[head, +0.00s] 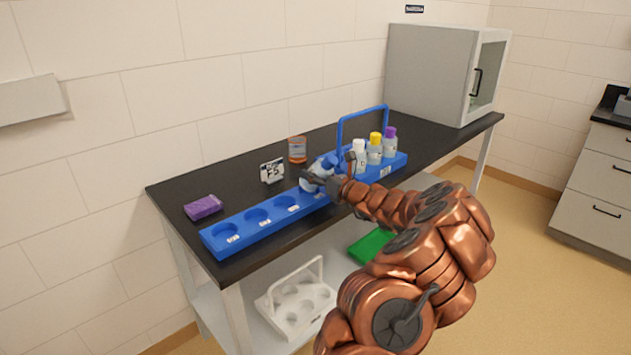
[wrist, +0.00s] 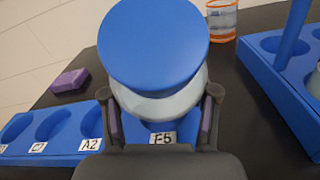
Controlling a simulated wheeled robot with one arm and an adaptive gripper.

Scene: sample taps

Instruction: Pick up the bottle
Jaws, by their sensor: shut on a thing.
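A bottle with a wide blue cap (wrist: 153,45) and a pale body (wrist: 160,106) is between the two fingers of my gripper (wrist: 160,97) in the wrist view. The fingers are shut on its body, one on each side. In the head view, my gripper (head: 326,174) holds the bottle (head: 311,181) at the right end of a long blue rack (head: 218,241). The arm partly hides the bottle there. I cannot tell whether its base touches the rack.
The rack's left holes are empty. A blue carrier with a handle (head: 341,135) holds white-capped (head: 359,158), yellow-capped (head: 375,153) and purple-capped (head: 389,147) bottles close to the right. An orange-rimmed jar (head: 297,150), a small sign (head: 272,171) and a purple block (head: 203,207) stand behind.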

